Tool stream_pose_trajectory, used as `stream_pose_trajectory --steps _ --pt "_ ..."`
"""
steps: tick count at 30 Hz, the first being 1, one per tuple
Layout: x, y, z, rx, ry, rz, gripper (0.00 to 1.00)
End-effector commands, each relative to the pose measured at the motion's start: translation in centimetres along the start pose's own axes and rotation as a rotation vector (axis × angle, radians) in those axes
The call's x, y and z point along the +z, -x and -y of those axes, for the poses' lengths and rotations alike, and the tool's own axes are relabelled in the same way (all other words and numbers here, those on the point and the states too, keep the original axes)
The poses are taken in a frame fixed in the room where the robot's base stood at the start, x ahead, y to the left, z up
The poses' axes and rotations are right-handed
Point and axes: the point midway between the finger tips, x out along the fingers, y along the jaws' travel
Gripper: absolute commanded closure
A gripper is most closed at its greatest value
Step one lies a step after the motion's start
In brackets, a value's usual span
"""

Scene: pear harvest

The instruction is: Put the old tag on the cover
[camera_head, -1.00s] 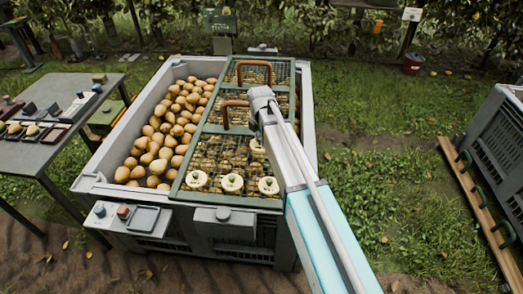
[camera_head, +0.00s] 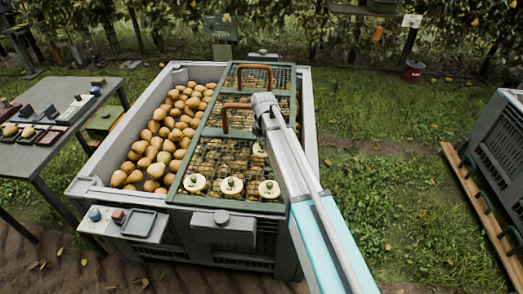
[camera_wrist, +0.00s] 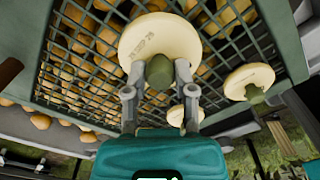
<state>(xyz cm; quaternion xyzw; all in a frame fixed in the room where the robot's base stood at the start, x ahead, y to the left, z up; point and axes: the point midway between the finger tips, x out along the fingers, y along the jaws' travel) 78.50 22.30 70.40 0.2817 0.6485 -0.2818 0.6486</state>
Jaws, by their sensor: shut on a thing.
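The cover (camera_head: 242,203) is a green-framed mesh lid with two brown handles, lying over the right part of a grey bin of pears. Three cream round tags with green knobs sit along its front edge: left (camera_head: 195,183), middle (camera_head: 230,186) and right (camera_head: 269,189). A further cream tag (camera_head: 259,150) shows beside my arm, partly hidden by it. In the wrist view my gripper (camera_wrist: 160,88) is shut on the green knob of a cream tag (camera_wrist: 150,40) with faint lettering. The tag is over the mesh; whether it touches cannot be told. Other tags show to the right (camera_wrist: 250,80).
Loose pears (camera_head: 150,150) fill the uncovered left side of the bin (camera_head: 310,130). A grey table (camera_head: 30,160) with small trays stands at left. Another grey crate (camera_head: 497,150) and a wooden rail with hooks (camera_head: 480,200) are at right.

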Motion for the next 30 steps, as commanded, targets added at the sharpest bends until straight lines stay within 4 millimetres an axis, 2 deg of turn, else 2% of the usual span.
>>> stream_pose_trajectory --steps 4,13,30 --pt "0.7 -1.2 -0.5 0.0 -0.001 0.0 1.0" --pt "0.6 -3.5 -0.4 0.0 -0.001 0.0 1.0" --pt "0.6 -4.0 -0.3 0.0 -0.001 0.0 1.0"
